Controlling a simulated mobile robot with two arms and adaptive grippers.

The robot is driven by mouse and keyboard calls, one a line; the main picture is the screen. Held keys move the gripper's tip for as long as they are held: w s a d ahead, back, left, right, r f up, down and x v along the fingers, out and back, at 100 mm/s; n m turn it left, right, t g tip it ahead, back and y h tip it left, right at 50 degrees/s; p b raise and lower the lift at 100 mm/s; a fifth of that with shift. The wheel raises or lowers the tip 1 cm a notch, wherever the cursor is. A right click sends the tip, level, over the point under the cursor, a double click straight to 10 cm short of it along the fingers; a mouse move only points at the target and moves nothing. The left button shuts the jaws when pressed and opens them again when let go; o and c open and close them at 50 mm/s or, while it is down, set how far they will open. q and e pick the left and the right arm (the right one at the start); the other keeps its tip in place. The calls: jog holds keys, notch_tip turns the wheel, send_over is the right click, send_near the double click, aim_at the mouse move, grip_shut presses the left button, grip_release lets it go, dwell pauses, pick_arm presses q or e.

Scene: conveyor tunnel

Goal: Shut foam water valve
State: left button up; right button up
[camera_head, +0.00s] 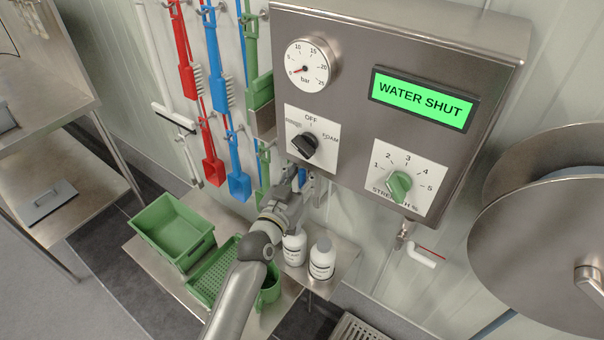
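A steel control box (350,100) hangs on the wall. Its green display (422,99) reads WATER SHUT, and the red needle of its bar gauge (308,66) is at about 0. The black mode knob (304,146) slants up to the right, toward the FOAM side. The green strength knob (399,186) is at the lower right. My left gripper (306,186) is under the box's lower left edge, its fingers at a small blue part (302,177) that looks like a valve handle. The fingers hide much of it, so grip and contact are unclear. My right gripper is not in view.
A low steel table (162,269) under my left arm holds a green crate (172,231), a perforated green basket and white bottles (321,259). Brushes and scrapers hang left of the box. A white-handled valve (425,257) and a large steel reel (545,235) are at the right.

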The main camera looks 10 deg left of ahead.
pick_arm(q)
grip_shut()
dwell(0.3)
jog(key=w+a+f+n+g+h+b, duration=0.1)
jog(key=a+f+n, duration=0.6)
jog(key=n, duration=0.8)
jog(key=shift+w+a+f+n+g+h+b, duration=0.2)
jog(key=shift+w+f+n+g+h+b, duration=0.3)
jog(key=shift+w+g+h, duration=0.4)
jog(key=shift+w+f, duration=0.1)
